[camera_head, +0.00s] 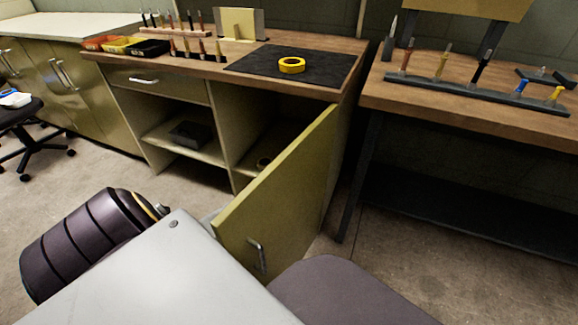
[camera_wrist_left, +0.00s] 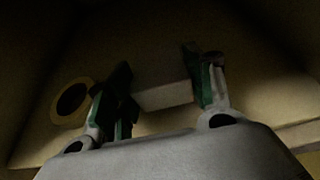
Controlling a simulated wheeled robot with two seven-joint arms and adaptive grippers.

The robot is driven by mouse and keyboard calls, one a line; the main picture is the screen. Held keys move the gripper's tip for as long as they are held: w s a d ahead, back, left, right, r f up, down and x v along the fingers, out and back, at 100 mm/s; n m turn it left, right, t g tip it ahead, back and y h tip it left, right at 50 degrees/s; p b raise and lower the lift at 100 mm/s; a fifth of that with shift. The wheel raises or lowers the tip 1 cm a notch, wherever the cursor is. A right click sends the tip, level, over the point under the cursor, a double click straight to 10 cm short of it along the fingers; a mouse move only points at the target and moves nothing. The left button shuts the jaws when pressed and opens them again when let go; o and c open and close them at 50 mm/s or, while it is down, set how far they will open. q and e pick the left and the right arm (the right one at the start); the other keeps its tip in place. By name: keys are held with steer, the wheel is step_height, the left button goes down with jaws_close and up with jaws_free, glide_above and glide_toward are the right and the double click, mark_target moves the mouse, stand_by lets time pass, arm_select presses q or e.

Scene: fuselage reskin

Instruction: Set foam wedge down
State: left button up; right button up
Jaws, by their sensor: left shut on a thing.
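In the left wrist view my left gripper (camera_wrist_left: 160,84) is shut on the foam wedge (camera_wrist_left: 166,96), a pale block between the two green-padded fingers. The view is dark, and a tan surface lies under and behind the wedge. I cannot tell whether the wedge touches that surface. In the head view the gripper and wedge are hidden. The open cabinet door (camera_head: 278,195) stands out toward me, with the cabinet interior behind it. My right gripper is in neither view.
A ring (camera_wrist_left: 71,97) lies left of the fingers in the wrist view. The wooden bench top holds a black mat (camera_head: 330,66) with a yellow tape roll (camera_head: 291,65). A grey box (camera_head: 189,134) sits on the left shelf. A second bench (camera_head: 480,105) stands at right.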

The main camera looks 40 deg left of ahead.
arm_select(q)
steer(key=shift+f+b, duration=0.35)
steer(key=shift+f, duration=0.3)
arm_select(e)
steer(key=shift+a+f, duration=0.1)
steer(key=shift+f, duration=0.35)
arm_select(q)
steer(key=shift+f, duration=0.15)
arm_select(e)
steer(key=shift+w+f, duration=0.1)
arm_select(q)
steer(key=o, duration=0.8)
steer(key=shift+c, duration=0.2)
steer(key=shift+r, duration=0.2)
steer(key=shift+p+v, duration=1.3)
steer(key=shift+v, duration=1.15)
steer(key=p+v, duration=0.2)
steer(key=v, duration=0.5)
steer(key=shift+p, duration=0.4)
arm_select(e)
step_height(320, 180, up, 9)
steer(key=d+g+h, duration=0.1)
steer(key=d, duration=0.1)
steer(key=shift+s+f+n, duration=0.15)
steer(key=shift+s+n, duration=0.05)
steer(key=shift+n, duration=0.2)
